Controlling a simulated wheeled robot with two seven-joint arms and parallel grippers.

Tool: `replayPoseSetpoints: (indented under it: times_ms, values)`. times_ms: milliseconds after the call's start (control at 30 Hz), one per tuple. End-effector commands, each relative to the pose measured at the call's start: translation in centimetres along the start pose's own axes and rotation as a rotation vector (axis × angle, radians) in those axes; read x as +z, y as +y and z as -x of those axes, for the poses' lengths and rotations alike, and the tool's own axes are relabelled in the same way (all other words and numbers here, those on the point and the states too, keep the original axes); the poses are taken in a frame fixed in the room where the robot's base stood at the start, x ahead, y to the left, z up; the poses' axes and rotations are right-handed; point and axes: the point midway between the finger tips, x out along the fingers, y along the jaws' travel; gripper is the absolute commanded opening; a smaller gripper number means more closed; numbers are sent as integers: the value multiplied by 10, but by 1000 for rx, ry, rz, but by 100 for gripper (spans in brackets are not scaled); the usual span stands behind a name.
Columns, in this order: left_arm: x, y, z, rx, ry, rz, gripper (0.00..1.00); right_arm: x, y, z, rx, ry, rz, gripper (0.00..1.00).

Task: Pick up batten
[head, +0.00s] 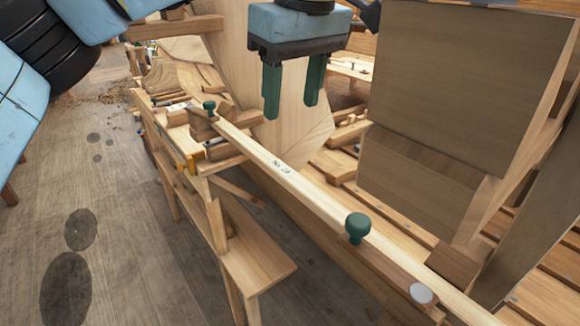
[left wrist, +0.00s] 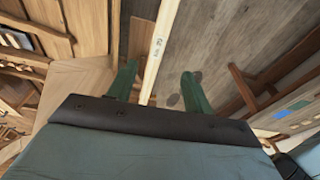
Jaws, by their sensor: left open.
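My right gripper is not in view.
A bench (head: 262,268) with legs stands beneath the batten. Large wooden panels (head: 465,80) rise at the right. Tools and wood pieces lie near the batten's far end. The wooden floor (head: 120,230) at the left is mostly clear, with dark spots.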

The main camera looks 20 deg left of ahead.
Motion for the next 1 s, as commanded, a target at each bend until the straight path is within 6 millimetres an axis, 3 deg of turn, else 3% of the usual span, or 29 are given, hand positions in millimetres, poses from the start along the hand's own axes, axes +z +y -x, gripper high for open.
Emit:
replayPoseSetpoints:
  times_ms: [167,367,533,833,1000]
  values:
    - [2,-4,-4,-12,89,-36,51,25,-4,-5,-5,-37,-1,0]
    - [-2,-4,-44,-13,85,-37,51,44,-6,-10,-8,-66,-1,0]
    - [-4,-4,-67,-11,86,-35,51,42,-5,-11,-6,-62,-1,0]
    - [-5,-3,-86,-10,85,-34,51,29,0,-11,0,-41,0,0]
    - [-5,0,-112,-12,84,-34,51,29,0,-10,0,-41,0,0]
